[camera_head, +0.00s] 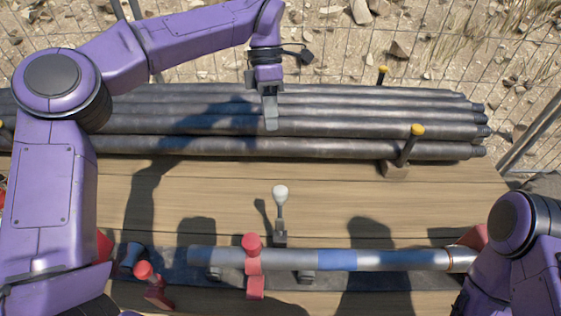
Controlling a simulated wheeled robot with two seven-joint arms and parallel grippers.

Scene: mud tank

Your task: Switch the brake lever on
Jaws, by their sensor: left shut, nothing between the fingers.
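A small lever with a pale round knob (280,192) stands on the wooden deck near the centre of the head view, just behind a metal pipe (390,259). Red-knobbed levers stand by the pipe: one (253,267) in front of it, another (150,281) farther left. I cannot tell for certain which is the brake lever. My left gripper (271,122) is shut and empty, above the stacked dark pipes and behind the pale-knobbed lever, apart from it. My right arm enters at the lower right; its gripper is not in view.
Stacked dark pipes (330,128) lie across the back of the deck, with yellow-capped posts (417,131) at their right. A wire fence and rocky ground lie beyond. The wooden deck (350,185) between the stack and the front pipe is mostly clear.

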